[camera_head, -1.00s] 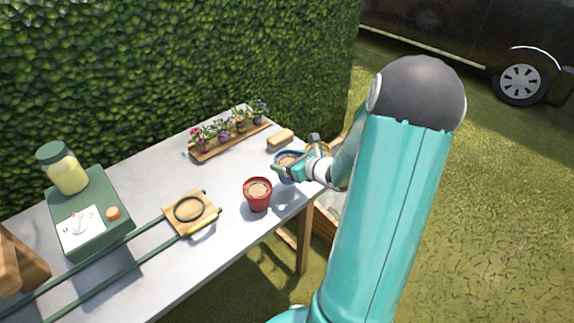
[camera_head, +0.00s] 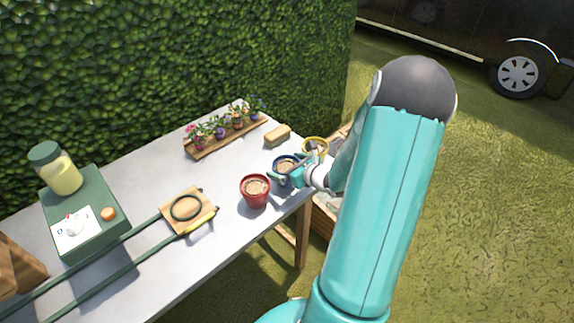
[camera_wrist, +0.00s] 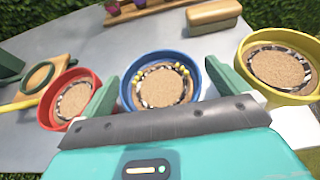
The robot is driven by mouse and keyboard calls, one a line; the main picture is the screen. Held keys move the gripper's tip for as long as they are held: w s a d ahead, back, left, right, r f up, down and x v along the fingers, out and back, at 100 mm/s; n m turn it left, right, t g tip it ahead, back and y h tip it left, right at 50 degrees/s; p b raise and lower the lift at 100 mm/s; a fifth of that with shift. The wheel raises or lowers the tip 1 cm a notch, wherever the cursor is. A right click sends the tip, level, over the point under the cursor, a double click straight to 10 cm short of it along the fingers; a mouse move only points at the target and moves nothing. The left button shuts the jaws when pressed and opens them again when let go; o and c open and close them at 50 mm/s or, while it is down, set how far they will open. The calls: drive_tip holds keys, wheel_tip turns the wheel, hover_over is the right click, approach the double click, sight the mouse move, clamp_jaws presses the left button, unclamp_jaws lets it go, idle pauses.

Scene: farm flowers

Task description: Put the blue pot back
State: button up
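The blue pot (camera_head: 286,164) stands on the table near its right edge, between the red pot (camera_head: 255,190) and the yellow pot (camera_head: 315,146). In the wrist view the blue pot (camera_wrist: 160,84) is upright, with brown soil and several small yellow bits along its far inner rim. My gripper (camera_head: 287,177) is low beside it. In the wrist view its green fingers (camera_wrist: 162,72) are spread wide, one on each side of the blue pot. They are close to the rim; whether they touch its wall is hidden.
A wooden tray of potted flowers (camera_head: 225,137) and a wooden-topped block (camera_head: 277,135) stand behind. A wooden board with a dark ring (camera_head: 188,208), a green box (camera_head: 85,222) and a jar (camera_head: 57,170) are left. The red and yellow pots closely flank my gripper.

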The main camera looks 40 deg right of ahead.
drive_tip(key=shift+r, duration=0.1)
drive_tip(key=shift+s+r, duration=0.1)
drive_tip(key=shift+s, duration=0.05)
drive_tip(key=v, duration=1.2)
drive_tip(key=w+a+r+n+g+y, duration=0.1)
drive_tip(key=a+r+n+g+y, duration=0.25)
drive_tip(key=a+n, duration=0.7)
drive_tip(key=w+a+r+n+g+y, duration=0.2)
drive_tip(key=a+r+n+g, duration=0.25)
drive_tip(key=a+n, duration=0.6)
drive_tip(key=s+a+r+n+h, duration=0.6)
drive_tip(key=s+a+r+n, duration=0.2)
drive_tip(key=n, duration=0.6)
drive_tip(key=shift+a+r+n, duration=0.3)
drive_tip(key=shift+a+r, duration=0.9)
drive_tip(key=shift+s, duration=0.15)
